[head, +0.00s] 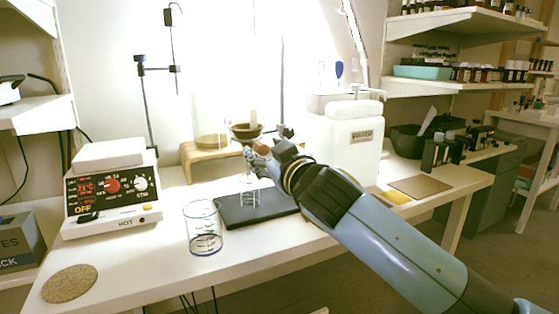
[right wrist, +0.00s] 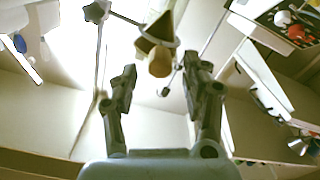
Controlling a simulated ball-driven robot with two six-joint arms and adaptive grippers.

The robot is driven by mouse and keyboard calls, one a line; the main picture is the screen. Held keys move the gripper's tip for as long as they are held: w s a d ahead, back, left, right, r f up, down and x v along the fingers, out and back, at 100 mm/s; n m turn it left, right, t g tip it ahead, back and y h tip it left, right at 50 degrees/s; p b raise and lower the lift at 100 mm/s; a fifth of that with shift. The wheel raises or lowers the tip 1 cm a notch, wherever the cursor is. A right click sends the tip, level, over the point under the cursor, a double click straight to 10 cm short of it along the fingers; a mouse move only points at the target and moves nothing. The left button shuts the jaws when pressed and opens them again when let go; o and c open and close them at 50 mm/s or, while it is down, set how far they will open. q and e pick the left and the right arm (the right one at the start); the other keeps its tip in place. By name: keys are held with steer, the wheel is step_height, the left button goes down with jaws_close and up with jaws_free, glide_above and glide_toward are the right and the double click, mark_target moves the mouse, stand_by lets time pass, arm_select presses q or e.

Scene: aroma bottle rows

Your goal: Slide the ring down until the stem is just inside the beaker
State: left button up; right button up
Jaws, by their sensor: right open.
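A thin upright rod (head: 282,60) rises from a black stand base (head: 232,212) on the bench. A dark bowl-shaped piece (head: 245,131), seemingly the ring with its funnel, sits beside the rod. A clear glass piece (head: 248,184) shows below it; I cannot tell whether it is the stem. A clear beaker (head: 206,228) stands upright at the base's left front. My right gripper (head: 257,158) is just below the bowl, open. In the right wrist view, a brown and tan piece (right wrist: 159,61) in a ring shows beyond the open fingers, and a star-shaped knob (right wrist: 97,11) is left of it.
A wooden riser (head: 190,158) is behind the stand. A white container (head: 350,150) is on the right. The front bench edge is clear.

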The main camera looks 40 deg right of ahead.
steer(key=v, duration=0.8)
steer(key=shift+s+a, duration=0.15)
steer(key=shift+s, duration=0.15)
step_height(320, 180, down, 24)
steer(key=s+d+g, duration=0.2)
steer(key=g, duration=0.3)
steer(key=s+f+m+g+y, duration=0.1)
steer(key=s+f+g, duration=0.1)
steer(key=s+f, duration=0.5)
steer(key=s+f+g, duration=0.3)
steer(key=f, duration=0.7)
steer(key=s+a+f+g, duration=0.1)
steer(key=s+f+g, duration=0.1)
steer(key=s+f, duration=0.4)
steer(key=s+a+f+g+y, duration=0.1)
steer(key=s+f, duration=0.5)
steer(key=s, duration=1.1)
steer(key=s+a+f+g+y, duration=0.1)
steer(key=s+a+f+g, duration=0.1)
steer(key=s+f+g, duration=0.2)
steer(key=s+f, duration=0.3)
steer(key=s, duration=0.4)
steer(key=shift+s+a, duration=0.2)
